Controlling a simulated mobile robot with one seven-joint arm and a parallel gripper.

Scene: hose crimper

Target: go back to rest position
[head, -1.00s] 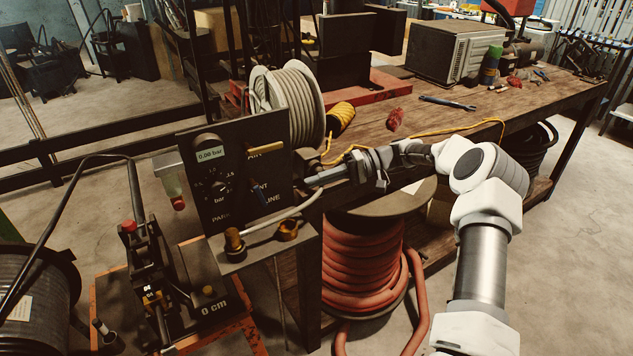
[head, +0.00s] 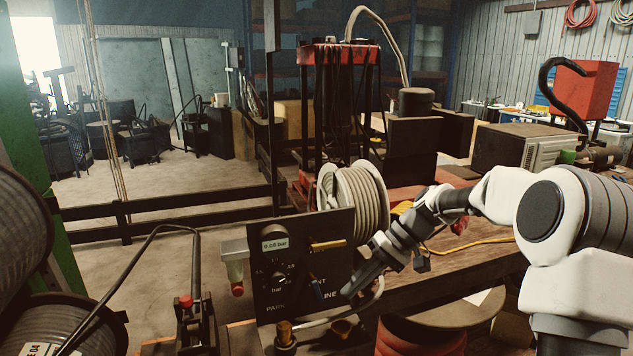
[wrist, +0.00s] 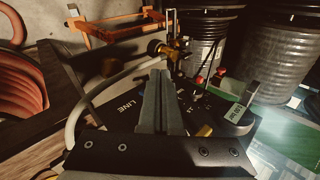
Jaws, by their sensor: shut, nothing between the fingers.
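My gripper (head: 350,290) is at the end of my arm, which reaches in from the right in the head view. Its fingers point down and left, at the lower right part of the black control panel (head: 262,290). I cannot tell whether they touch it. In the wrist view the two grey fingers (wrist: 160,85) lie together, shut, with nothing between them. The panel shows behind and around them there, with its LINE lettering and its small display (wrist: 236,113).
A grey hose reel (head: 355,200) stands just behind the panel. A brass fitting (head: 284,332) and a pale hose (head: 372,305) lie below. The wooden bench (head: 440,280) runs to the right, with a yellow cord (head: 480,241). Dark drums (head: 60,305) stand at left.

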